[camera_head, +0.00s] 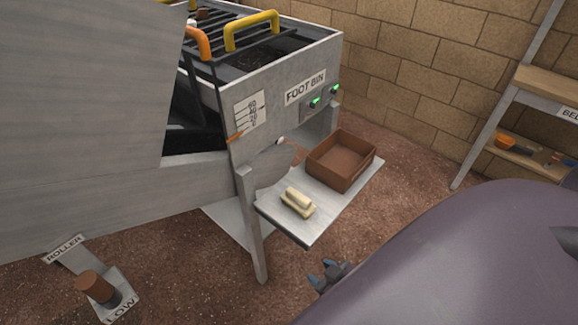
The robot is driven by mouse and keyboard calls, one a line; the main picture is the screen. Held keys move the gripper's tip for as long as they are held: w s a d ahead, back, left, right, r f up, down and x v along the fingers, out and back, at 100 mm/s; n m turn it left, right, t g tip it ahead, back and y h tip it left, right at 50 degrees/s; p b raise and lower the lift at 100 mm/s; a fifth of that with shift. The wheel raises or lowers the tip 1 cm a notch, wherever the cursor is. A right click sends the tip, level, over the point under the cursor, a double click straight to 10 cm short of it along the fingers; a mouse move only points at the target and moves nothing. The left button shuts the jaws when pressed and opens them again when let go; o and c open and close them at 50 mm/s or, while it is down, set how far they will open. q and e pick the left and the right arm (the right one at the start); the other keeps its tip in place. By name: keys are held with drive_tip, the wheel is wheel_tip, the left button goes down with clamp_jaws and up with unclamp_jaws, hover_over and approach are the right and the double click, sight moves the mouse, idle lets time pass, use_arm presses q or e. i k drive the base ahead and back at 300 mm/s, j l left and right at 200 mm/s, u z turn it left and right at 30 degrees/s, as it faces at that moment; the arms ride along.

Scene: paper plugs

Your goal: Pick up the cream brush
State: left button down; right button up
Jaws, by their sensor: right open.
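The cream brush (298,203) lies on the light grey shelf (288,230) that juts out from the front of the machine, near the shelf's left side. My right gripper (325,270), dark with blue fingertips, is below and to the right of the brush, outside the shelf's front edge in the picture. It is open, nothing shows between its fingers, and it is apart from the brush. The arm behind this gripper is mostly hidden. My left gripper is not in view.
A brown open box (341,160) stands on the same shelf, behind and right of the brush. The grey machine (285,125) labelled FOOT BIN rises behind. A shelf rack (545,80) stands at the right. A brown roller (94,287) is at lower left.

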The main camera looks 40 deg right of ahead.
sight(297, 201)
drive_tip(key=l+u, duration=0.25)
drive_tip(key=l, duration=0.6)
drive_tip(key=k+l, duration=0.1)
drive_tip(key=l, duration=0.6)
